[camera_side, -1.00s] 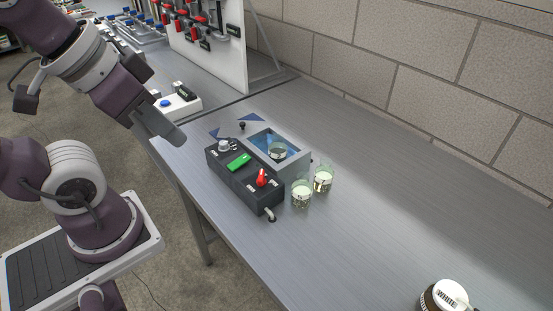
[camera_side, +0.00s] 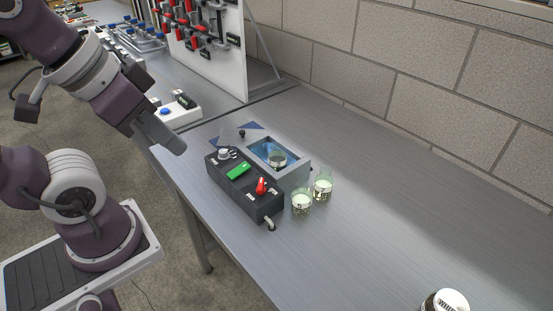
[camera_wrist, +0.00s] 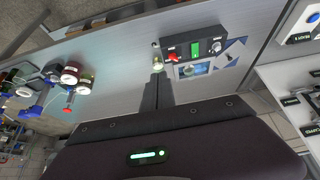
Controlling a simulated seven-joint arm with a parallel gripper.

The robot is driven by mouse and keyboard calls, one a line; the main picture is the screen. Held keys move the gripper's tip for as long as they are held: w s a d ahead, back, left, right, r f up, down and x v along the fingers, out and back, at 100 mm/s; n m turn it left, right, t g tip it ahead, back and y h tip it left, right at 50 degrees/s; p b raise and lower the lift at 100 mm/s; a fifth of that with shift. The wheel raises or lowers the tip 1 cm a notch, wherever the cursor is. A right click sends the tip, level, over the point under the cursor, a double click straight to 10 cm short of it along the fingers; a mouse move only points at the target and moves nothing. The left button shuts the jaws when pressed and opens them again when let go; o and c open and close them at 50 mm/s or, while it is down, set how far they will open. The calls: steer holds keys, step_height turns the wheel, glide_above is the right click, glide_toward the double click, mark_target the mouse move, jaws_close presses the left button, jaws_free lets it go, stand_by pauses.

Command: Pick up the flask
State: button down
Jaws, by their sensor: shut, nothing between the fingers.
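I cannot tell which glass vessel is the flask. One glass vessel (camera_side: 278,160) sits in the blue-lit basin of a bath unit. Two more, with pale contents, stand on the bench just right of the unit: a nearer one (camera_side: 301,202) and a farther one (camera_side: 322,186). In the wrist view, glassware (camera_wrist: 157,63) shows just beyond my fingertips, and one vessel (camera_wrist: 189,70) shows in the basin. My gripper (camera_side: 180,150) is shut and empty, raised left of the unit and apart from all the glass. It also shows in the wrist view (camera_wrist: 158,80).
The bath unit (camera_side: 222,177) has a dark panel with a green display and a red switch. A white-capped jar (camera_side: 447,301) stands at the bottom right. A white tool panel (camera_side: 222,60) rises at the back. The metal bench (camera_side: 400,205) is clear right of the glasses.

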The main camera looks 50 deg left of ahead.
steer(key=c, duration=2.2)
jaws_free()
steer(key=c, duration=0.9)
jaws_free()
steer(key=n+g, duration=0.1)
steer(key=g, duration=0.4)
glide_above(277, 156)
steer(key=a, duration=0.1)
steer(key=f, duration=1.1)
steer(key=w+f, duration=0.1)
steer(key=f, duration=0.4)
steer(key=shift+f, duration=0.4)
steer(key=shift+g, duration=0.3)
step_height(277, 156, down, 9)
steer(key=shift+w+a+f, duration=0.1)
steer(key=shift+a, duration=0.05)
